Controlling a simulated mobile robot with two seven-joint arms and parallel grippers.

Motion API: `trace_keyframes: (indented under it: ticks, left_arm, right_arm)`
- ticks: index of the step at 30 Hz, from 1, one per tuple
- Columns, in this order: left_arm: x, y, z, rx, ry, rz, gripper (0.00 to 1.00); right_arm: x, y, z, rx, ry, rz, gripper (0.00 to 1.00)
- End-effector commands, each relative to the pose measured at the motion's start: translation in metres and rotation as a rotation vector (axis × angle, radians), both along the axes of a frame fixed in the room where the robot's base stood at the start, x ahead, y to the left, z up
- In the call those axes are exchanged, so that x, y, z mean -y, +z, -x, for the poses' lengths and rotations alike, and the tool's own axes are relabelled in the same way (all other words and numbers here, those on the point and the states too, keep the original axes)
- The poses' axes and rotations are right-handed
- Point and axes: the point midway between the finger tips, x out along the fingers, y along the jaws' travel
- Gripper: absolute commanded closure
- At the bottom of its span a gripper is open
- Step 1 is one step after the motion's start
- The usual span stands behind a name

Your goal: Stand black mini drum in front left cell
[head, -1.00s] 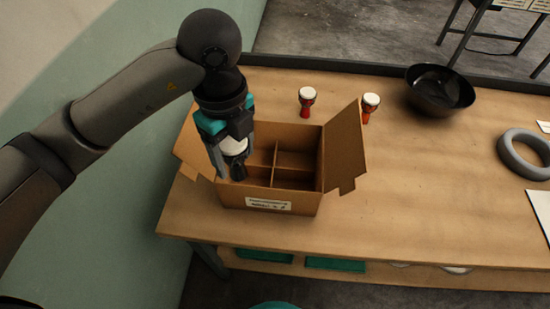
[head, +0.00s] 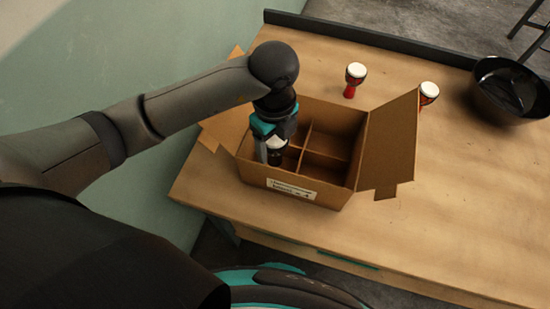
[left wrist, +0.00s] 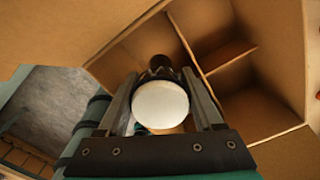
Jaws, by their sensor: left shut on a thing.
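The black mini drum shows best in the left wrist view (left wrist: 160,107), its round white head toward the camera and its dark body beyond. In the head view its pale head (head: 276,143) shows between the fingers. My left gripper (head: 273,155) is shut on it and points down at the front left cell of the cardboard box (head: 257,177). The drum's lower end is hidden in the head view, so I cannot tell whether it touches the cell floor. Crossed dividers (head: 304,150) split the box into cells; those in view beside the gripper look empty. My right gripper is not in view.
The box flaps stand open, with the right flap (head: 390,145) raised high. Two red drums with white heads, one behind the box (head: 355,80) and one behind the right flap (head: 428,93), stand on the table. A black bowl (head: 512,92) is at the right. The table front right is clear.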

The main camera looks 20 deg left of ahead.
Motion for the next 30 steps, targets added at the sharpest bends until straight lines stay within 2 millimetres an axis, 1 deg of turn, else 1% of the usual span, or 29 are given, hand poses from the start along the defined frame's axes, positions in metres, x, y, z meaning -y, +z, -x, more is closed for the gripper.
trace_keyframes:
  ticks: [1,8,12,15,23,26,27,30]
  left_arm:
    - [0.000,-0.007,0.000,-0.001,0.000,0.000,0.89]
    - [0.000,-0.023,0.000,-0.001,0.000,0.000,0.89]
    - [0.000,-0.045,0.000,-0.002,0.001,0.000,0.89]
    - [0.000,-0.056,0.000,-0.001,-0.001,0.000,0.89]
    - [0.000,-0.056,0.000,0.002,-0.001,0.001,0.89]
    - [0.000,-0.059,0.000,0.001,-0.001,0.001,0.89]
    - [0.000,-0.059,0.000,0.001,-0.001,0.001,0.30]
    - [0.000,-0.059,0.000,0.001,-0.001,0.001,0.20]
  right_arm:
    - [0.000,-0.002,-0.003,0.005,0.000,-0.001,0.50]
    - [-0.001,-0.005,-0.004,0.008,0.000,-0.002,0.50]
    - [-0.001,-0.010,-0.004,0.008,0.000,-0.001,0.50]
    - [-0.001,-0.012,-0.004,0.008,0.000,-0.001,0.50]
    - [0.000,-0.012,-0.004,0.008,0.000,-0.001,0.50]
    - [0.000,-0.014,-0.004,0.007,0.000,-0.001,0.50]
    - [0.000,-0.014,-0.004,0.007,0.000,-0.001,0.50]
    - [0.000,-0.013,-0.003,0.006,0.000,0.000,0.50]
